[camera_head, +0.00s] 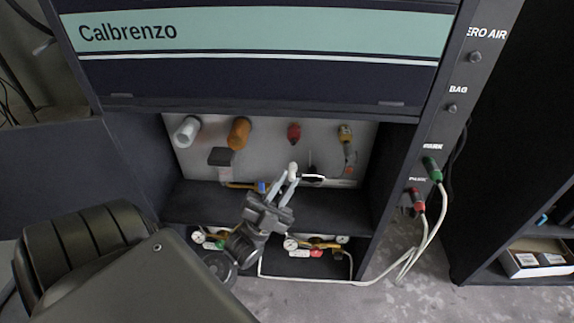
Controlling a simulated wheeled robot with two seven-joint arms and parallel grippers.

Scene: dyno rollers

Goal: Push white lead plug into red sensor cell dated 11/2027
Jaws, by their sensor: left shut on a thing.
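My left gripper (287,184) reaches into the open bay of the cabinet and is shut on the white lead plug (292,168). The plug points up towards the back panel, and a short stretch of white lead shows to its right. A red sensor cell (294,132) sits on the back panel above the plug, with a visible gap between them. No date on the cell is readable at this size. My right gripper is not in view.
The back panel (268,158) also bears a grey cylinder (187,131), an orange cylinder (239,131) and a yellow-red fitting (345,134). Gauges and brass fittings (315,244) lie below the shelf. Green (431,168) and red (416,199) plugs with pale hoses are on the right post.

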